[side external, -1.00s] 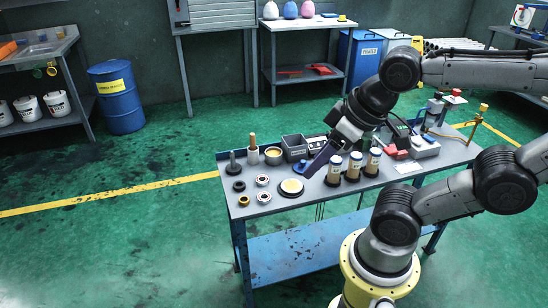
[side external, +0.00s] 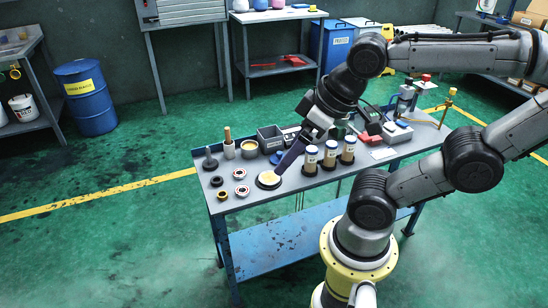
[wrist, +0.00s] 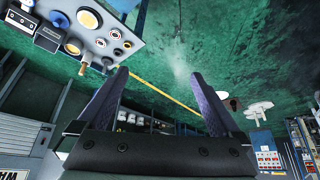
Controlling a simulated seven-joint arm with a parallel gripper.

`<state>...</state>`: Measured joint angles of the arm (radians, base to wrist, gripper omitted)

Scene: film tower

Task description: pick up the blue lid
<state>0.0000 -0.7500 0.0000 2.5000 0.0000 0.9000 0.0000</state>
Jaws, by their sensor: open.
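A round blue thing (wrist: 59,19), which looks like the lid, shows near the top left of the wrist view. My gripper (side external: 281,170) is open and slants down over the bench, its fingertips near the lid and the round dish. In the wrist view, both fingers (wrist: 160,75) stand apart with nothing between them. I cannot tell the exact gap from the fingertips to the lid.
A dark-rimmed dish (side external: 269,179) with pale contents lies by the fingertips.

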